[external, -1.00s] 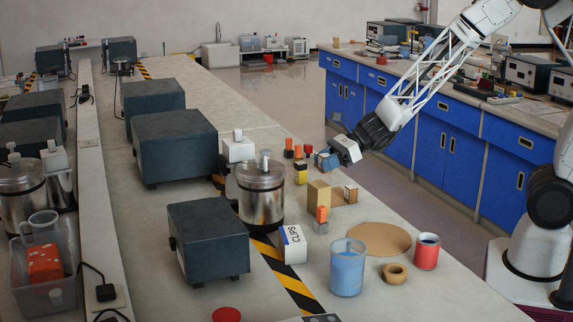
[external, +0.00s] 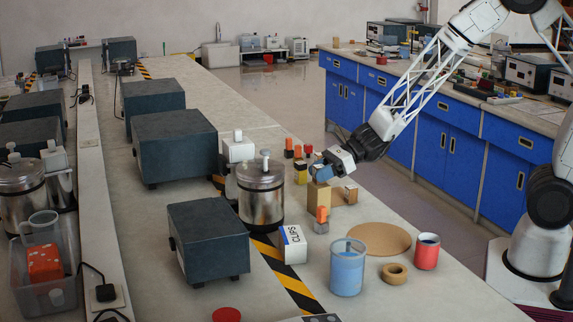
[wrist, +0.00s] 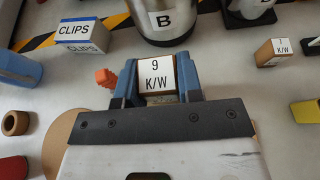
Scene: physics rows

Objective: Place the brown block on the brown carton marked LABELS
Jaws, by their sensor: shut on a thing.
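My gripper (external: 319,175) points down over a tan-brown upright block (external: 318,194). In the wrist view the blue fingers of my gripper (wrist: 156,80) close on both sides of this block (wrist: 157,75), whose white top label reads 9 K/W. Its lower part is hidden from the wrist camera. It appears to stand on the bench, though I cannot tell whether its base touches. A small brown box (external: 351,194) with a pale face stands just right of it; its marking is too small to read. I see no legible LABELS marking in either view.
An orange-topped piece (external: 322,214) stands close in front, with the CLIPS box (external: 292,244) and steel vessel (external: 261,195) to the left. A round brown mat (external: 379,238), blue beaker (external: 348,268), tape ring (external: 394,272) and red can (external: 426,252) lie nearer.

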